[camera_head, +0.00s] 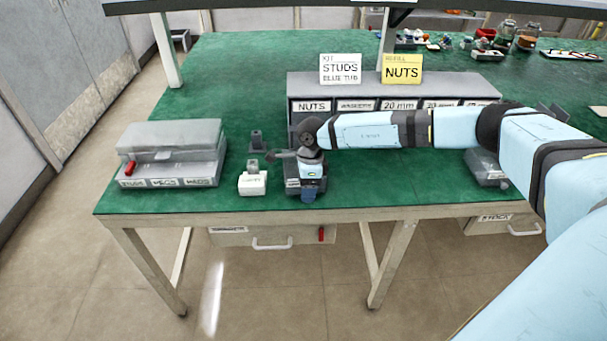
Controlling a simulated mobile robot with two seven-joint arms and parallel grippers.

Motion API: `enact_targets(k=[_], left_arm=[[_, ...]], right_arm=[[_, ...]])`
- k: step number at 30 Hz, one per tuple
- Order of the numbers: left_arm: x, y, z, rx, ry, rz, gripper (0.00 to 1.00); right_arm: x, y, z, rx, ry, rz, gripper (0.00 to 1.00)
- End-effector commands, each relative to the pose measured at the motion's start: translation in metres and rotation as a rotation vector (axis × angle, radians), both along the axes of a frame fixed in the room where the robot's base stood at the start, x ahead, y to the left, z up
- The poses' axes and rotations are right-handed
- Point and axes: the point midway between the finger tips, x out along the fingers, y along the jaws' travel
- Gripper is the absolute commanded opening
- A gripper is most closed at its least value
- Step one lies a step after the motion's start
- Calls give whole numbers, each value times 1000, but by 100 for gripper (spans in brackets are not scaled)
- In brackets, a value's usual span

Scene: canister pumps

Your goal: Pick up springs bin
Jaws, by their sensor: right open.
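I cannot read a springs label on any bin. A long grey rack (400,85) stands on the green table, with labels for nuts, washers and 20 mm parts along its front; its right part is partly behind my arm. A small grey bin (291,183) sits at the table's front, mostly hidden under my right gripper. My right gripper (308,186) is open and points down over that bin; I cannot tell whether it touches it. My left gripper is out of view.
A grey lidded box (170,150) with a red part stands at the left. A small white labelled block (252,184) and a dark post (257,141) stand left of my gripper. Another grey bin (487,172) is beneath my right arm. White and yellow (402,69) signs stand on the rack.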

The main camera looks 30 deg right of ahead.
Motion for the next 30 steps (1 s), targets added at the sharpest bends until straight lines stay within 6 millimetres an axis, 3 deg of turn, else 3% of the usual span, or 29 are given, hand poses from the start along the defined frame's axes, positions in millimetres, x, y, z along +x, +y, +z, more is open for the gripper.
enact_targets(k=[3,10,20,21,26,30], left_arm=[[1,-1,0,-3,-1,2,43],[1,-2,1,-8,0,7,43],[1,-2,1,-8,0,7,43],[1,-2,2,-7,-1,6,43],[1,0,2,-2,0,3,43],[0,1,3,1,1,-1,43]], right_arm=[[0,0,1,0,0,0,59],[0,0,1,0,-1,0,6],[1,-1,6,0,-2,-1,5],[1,-1,10,0,-2,-1,1],[1,-1,40,-1,-3,0,0],[1,-1,80,1,-5,-1,0]])
